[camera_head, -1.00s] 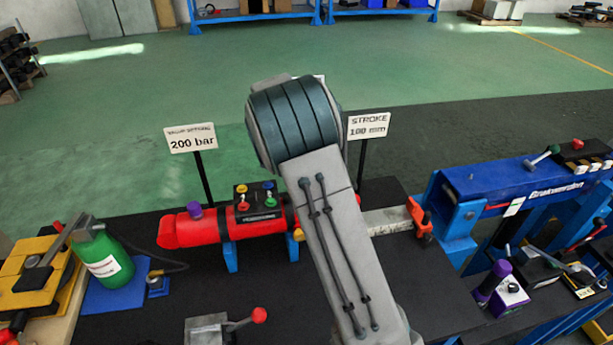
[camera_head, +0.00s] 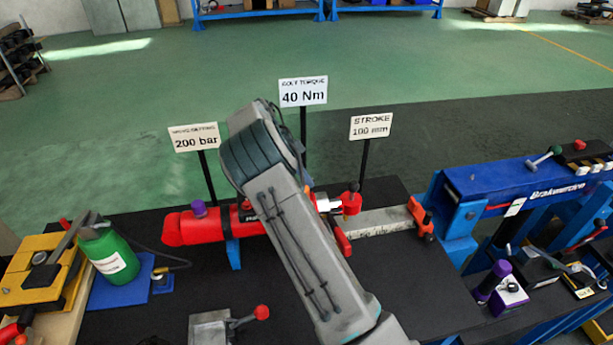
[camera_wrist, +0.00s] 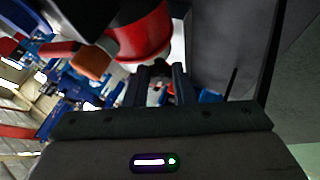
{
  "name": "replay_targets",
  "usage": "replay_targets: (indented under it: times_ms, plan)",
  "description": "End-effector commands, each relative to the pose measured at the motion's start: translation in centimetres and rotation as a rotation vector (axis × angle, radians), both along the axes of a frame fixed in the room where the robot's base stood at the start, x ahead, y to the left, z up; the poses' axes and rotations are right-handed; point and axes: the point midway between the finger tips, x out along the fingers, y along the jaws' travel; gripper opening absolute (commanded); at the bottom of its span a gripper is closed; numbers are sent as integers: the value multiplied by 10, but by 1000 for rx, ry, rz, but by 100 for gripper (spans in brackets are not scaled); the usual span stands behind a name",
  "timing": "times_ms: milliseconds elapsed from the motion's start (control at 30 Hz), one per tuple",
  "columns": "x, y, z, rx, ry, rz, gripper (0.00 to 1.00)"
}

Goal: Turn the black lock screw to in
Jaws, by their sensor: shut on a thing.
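My gripper (camera_wrist: 162,80) shows in the wrist view, its two dark fingers close together beside a red cylindrical body (camera_wrist: 143,32). It is shut on a small dark piece (camera_wrist: 159,68) between the fingertips, which appears to be the black lock screw. The fingers cover most of it, so its turned position cannot be read. In the head view my arm hides the gripper and the screw. The red cylinder (camera_head: 190,228) lies on the black bench, its middle behind my arm.
Signs for 200 bar (camera_head: 195,138), 40 Nm (camera_head: 303,92) and 100 mm (camera_head: 371,127) stand behind. A green bottle (camera_head: 107,255) stands left; a clamp (camera_head: 215,328) is in front.

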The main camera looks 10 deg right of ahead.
Motion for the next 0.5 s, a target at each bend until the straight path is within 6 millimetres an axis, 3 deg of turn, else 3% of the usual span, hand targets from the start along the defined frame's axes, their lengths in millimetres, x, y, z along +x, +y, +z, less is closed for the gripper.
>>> replay_targets:
  times_ms: [500]
  plan:
    - [4,-1,-2,-189,-3,-333,0]
